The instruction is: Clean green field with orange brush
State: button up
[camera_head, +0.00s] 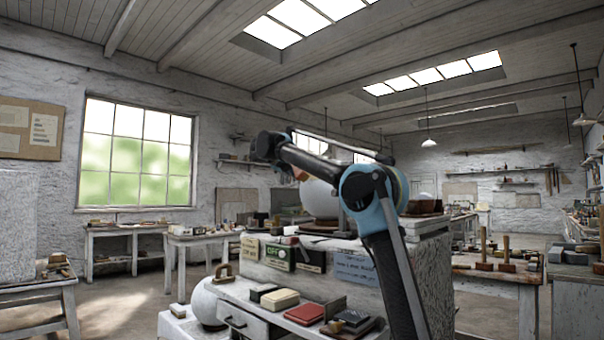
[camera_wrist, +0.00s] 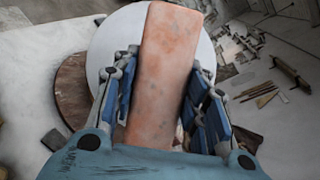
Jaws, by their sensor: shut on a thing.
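My gripper (camera_wrist: 172,60) is shut on an orange block-like thing (camera_wrist: 163,85), which I take for the orange brush; no bristles show. A small bit of orange (camera_head: 300,174) shows by the gripper in the head view. Behind it is a white plaster sphere (camera_head: 317,198), also in the wrist view (camera_wrist: 108,45), beside a brown round board (camera_wrist: 73,92). I cannot tell whether the brush touches the sphere. No green field shows clearly on the sphere. A small green sign (camera_head: 278,253) is on the bench front.
The bench's lower ledge holds a red book (camera_head: 304,314), pale blocks (camera_head: 280,299) and a second white sphere (camera_head: 208,304). Thin tools (camera_wrist: 262,92) lie right of the gripper in the wrist view. A side table (camera_head: 200,239) stands at left. Open floor shows at left.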

jog(key=s+a+r, duration=0.1)
jog(key=s+a, duration=0.1)
jog(key=shift+s+a+r, duration=0.25)
jog(key=shift+s+r, duration=0.05)
jog(key=shift+r, duration=0.1)
dwell(0.7)
